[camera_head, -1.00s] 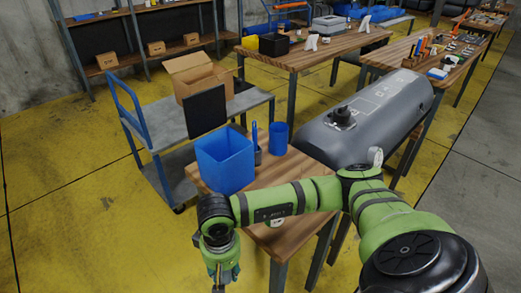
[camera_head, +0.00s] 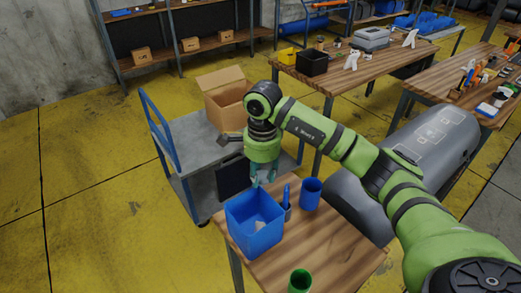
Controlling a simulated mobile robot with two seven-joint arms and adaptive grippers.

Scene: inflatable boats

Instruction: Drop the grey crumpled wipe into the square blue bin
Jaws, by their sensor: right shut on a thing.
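The square blue bin (camera_head: 253,240) stands open on the near wooden table. My right gripper (camera_head: 264,183) points down just above the bin's far rim, with its fingers shut. The grey crumpled wipe in its fingers is too small to make out clearly. A small pale patch shows inside the bin; I cannot tell what it is. My left gripper is out of view.
A blue cup (camera_head: 310,194) and a narrow dark holder with a blue item (camera_head: 287,198) stand right of the bin. A green cup (camera_head: 299,281) is at the table's near edge. A grey cart (camera_head: 190,150) with an open cardboard box (camera_head: 224,98) stands behind.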

